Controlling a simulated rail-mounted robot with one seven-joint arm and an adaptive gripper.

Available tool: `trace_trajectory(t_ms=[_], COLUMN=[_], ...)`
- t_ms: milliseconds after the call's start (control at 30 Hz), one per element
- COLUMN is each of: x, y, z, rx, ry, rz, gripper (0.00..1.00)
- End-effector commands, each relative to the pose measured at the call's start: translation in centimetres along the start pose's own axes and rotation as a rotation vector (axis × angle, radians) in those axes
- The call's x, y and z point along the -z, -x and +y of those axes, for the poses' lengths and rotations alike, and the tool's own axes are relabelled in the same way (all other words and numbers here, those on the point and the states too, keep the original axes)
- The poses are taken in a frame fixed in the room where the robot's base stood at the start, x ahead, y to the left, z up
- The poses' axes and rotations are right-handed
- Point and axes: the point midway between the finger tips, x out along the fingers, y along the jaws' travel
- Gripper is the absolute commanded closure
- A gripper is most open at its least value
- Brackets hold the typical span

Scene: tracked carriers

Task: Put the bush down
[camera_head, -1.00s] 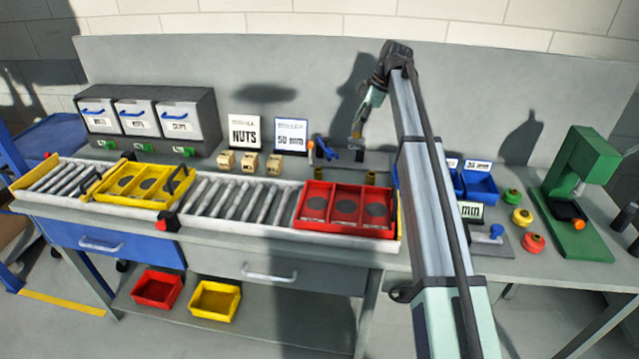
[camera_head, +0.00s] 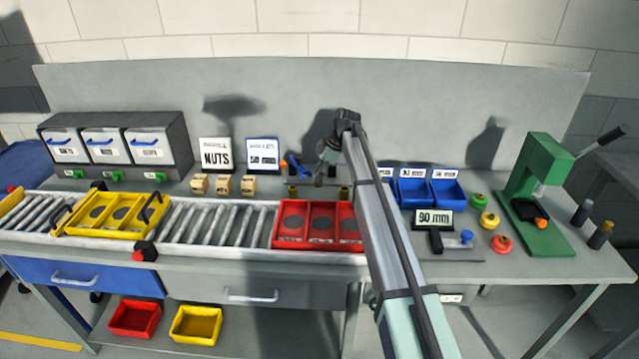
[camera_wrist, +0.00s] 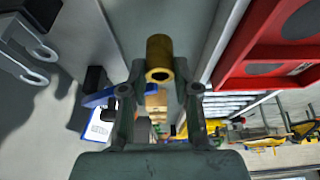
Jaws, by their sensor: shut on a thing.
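The bush (camera_wrist: 159,58) is a short hollow brass cylinder. In the wrist view it sits between the fingertips of my gripper (camera_wrist: 160,88), its open end facing the camera. My gripper (camera_head: 319,180) is shut on it. In the head view my gripper is low over the bench strip behind the red carrier (camera_head: 275,240), and the held bush is small and hard to make out there. I cannot tell whether it touches the bench. Two other small brass pieces, one at left (camera_head: 292,190) and one at right (camera_head: 344,192), stand on that strip.
The red carrier and a yellow carrier (camera_head: 117,212) sit on the roller track (camera_head: 215,222). A blue-handled tool (camera_head: 296,166) is close left of my gripper. Wooden blocks (camera_head: 223,185) and sign cards (camera_head: 262,153) stand further left. Blue bins (camera_head: 447,190) and a green press (camera_head: 540,165) are to the right.

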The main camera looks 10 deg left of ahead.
Motion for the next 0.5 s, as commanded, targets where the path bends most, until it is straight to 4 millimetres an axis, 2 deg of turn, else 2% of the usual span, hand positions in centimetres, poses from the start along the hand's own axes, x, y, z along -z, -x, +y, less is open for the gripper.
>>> trace_trajectory(t_ms=[267, 500], x=[-0.6, -1.8], y=[-1.5, -4.3], z=[0.0, 0.0], rx=[0.0, 0.001], ry=[0.001, 0.0], rz=[0.0, 0.0], gripper=[1.0, 1.0])
